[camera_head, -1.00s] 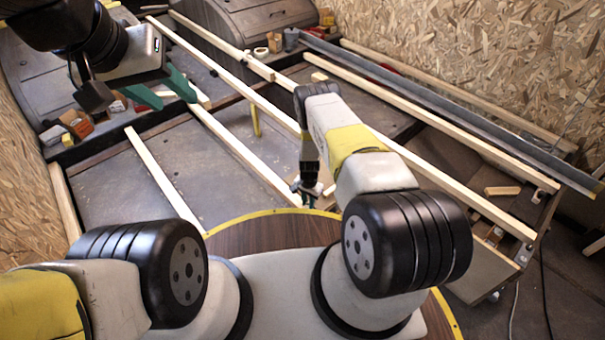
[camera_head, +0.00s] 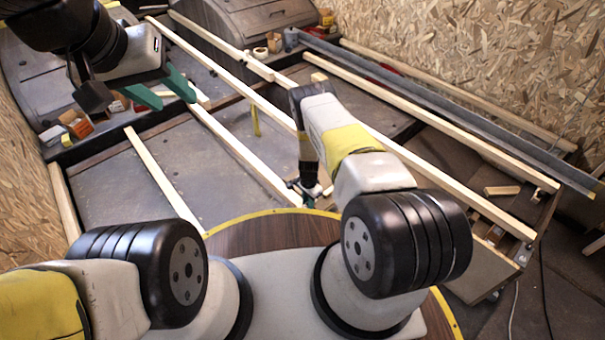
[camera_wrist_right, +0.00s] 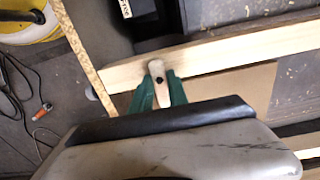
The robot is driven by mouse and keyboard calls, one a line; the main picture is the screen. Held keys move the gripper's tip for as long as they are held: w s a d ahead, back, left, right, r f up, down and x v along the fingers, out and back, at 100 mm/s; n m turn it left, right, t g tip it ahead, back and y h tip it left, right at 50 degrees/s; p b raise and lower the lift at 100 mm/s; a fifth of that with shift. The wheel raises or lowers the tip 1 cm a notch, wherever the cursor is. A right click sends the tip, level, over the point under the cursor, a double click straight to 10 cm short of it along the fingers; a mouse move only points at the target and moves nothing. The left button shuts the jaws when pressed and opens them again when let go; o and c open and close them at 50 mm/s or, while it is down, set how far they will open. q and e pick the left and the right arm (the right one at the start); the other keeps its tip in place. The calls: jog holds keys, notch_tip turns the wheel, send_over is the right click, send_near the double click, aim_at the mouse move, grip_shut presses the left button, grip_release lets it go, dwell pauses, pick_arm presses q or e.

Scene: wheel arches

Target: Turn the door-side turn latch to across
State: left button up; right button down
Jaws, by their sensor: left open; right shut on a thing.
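The turn latch (camera_wrist_right: 157,72), a small pale tab with a dark pivot, sits on a light wooden rail (camera_wrist_right: 230,50) in the right wrist view. Its long side lies roughly square to the rail, and its lower end is between the green fingers. My right gripper (camera_wrist_right: 160,92) is shut on the latch. In the head view my right gripper (camera_head: 309,196) is low at the near end of a rail, and I cannot make out the latch there. My left gripper (camera_head: 165,92) is open and empty, high at the upper left.
Long wooden rails (camera_head: 240,150) run across the grey floor panels. A grey metal bar (camera_head: 440,110) lies along the right. Small boxes (camera_head: 75,122) stand at the left by a wheel arch. An orange-tipped cable (camera_wrist_right: 42,110) lies on the floor in the wrist view.

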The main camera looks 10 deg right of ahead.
jog(key=c, duration=1.3)
grip_release()
jog(key=shift+r, duration=0.1)
notch_tip(320, 180, up, 8)
jog(key=shift+f, duration=0.15)
